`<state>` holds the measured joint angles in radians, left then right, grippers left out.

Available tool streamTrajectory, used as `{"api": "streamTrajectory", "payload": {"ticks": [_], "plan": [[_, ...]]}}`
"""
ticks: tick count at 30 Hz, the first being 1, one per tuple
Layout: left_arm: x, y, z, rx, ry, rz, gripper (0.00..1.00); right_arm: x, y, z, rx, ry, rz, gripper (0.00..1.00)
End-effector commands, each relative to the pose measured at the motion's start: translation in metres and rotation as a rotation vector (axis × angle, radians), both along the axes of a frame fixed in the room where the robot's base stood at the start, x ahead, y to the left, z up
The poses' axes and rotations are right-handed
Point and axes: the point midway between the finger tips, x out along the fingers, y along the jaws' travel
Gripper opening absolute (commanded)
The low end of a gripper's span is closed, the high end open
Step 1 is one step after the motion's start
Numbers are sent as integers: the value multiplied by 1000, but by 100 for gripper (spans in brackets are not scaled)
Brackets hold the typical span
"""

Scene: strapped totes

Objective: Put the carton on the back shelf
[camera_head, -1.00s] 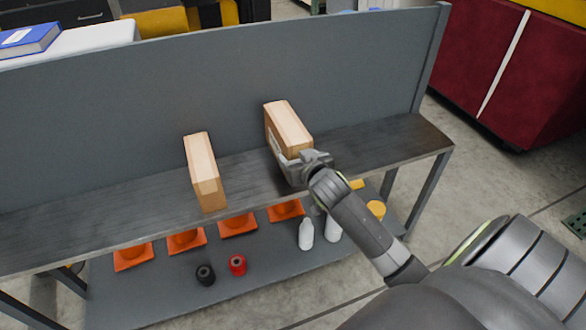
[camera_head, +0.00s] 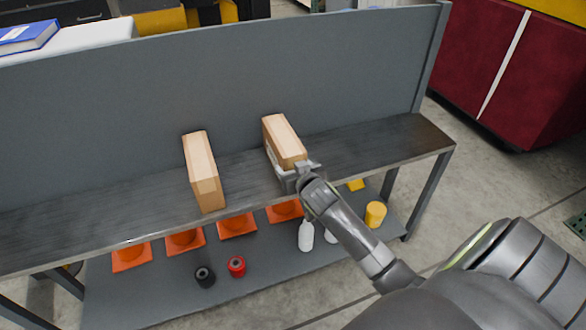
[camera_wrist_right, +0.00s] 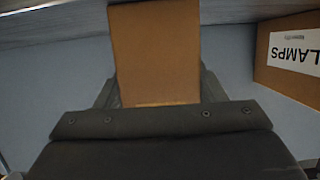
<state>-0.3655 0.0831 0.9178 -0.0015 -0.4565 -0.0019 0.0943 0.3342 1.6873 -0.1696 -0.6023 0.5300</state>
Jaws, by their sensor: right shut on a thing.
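Two tan cartons stand on the dark upper shelf (camera_head: 90,210) in the head view. My right gripper (camera_head: 292,172) is shut on the right-hand carton (camera_head: 284,138), holding its near end. That carton is upright and close to the grey back panel; I cannot tell whether its base touches the shelf. It fills the middle of the right wrist view (camera_wrist_right: 157,50), between the fingers. The other carton (camera_head: 203,170) stands free to the left. In the right wrist view a carton with a white label reading "LAMPS" (camera_wrist_right: 290,50) is at the right edge. My left gripper is not in view.
A grey back panel (camera_head: 110,100) rises behind the shelf. The lower shelf (camera_head: 290,268) holds orange cones (camera_head: 184,241), a black spool (camera_head: 204,277), a red spool (camera_head: 236,266), white bottles (camera_head: 306,236) and a yellow cylinder (camera_head: 375,214). The upper shelf is clear at its right end.

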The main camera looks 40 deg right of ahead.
Motion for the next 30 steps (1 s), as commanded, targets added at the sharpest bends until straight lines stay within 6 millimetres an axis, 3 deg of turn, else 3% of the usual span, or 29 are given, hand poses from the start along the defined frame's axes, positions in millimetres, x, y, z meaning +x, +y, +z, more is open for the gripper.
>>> {"api": "streamTrajectory", "payload": {"ticks": [9,10,15,26,30], "plan": [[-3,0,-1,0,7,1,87,1,1,2,-2,-9,3,9],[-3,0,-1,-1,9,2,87,0,0,-3,0,0,0,65],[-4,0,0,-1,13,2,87,0,0,-2,0,1,0,85],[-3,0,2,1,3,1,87,0,0,1,0,0,0,85],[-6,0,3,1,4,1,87,-16,4,6,0,1,0,85]]}}
